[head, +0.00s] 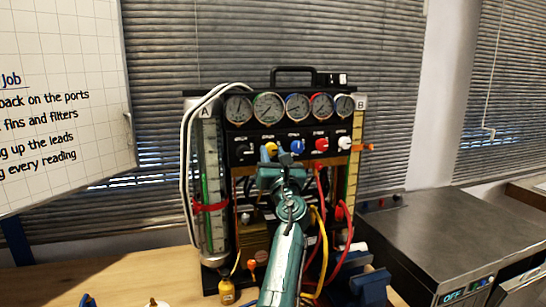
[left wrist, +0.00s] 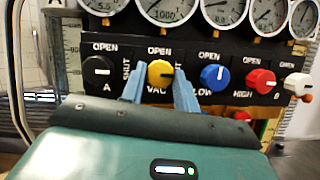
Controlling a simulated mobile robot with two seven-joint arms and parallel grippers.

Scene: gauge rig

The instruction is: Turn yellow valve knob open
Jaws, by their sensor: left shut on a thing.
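The yellow valve knob (left wrist: 159,71) is in the row of knobs on the black panel, with OPEN above it and VAC below it. A dark mark on its face seems to point to the right. My left gripper (left wrist: 160,90) has its two blue fingers on either side of the knob and is shut on it. In the head view the yellow knob (head: 271,148) shows just above my left gripper (head: 281,162), whose arm covers part of the rig below. My right gripper is not in view.
A black knob (left wrist: 97,71) is left of the yellow one; blue (left wrist: 214,77), red (left wrist: 261,81) and white (left wrist: 298,84) knobs are to the right. Gauges (head: 268,107) sit above. Red and yellow hoses (head: 341,235) hang low. A grey metal unit (head: 440,240) stands at right.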

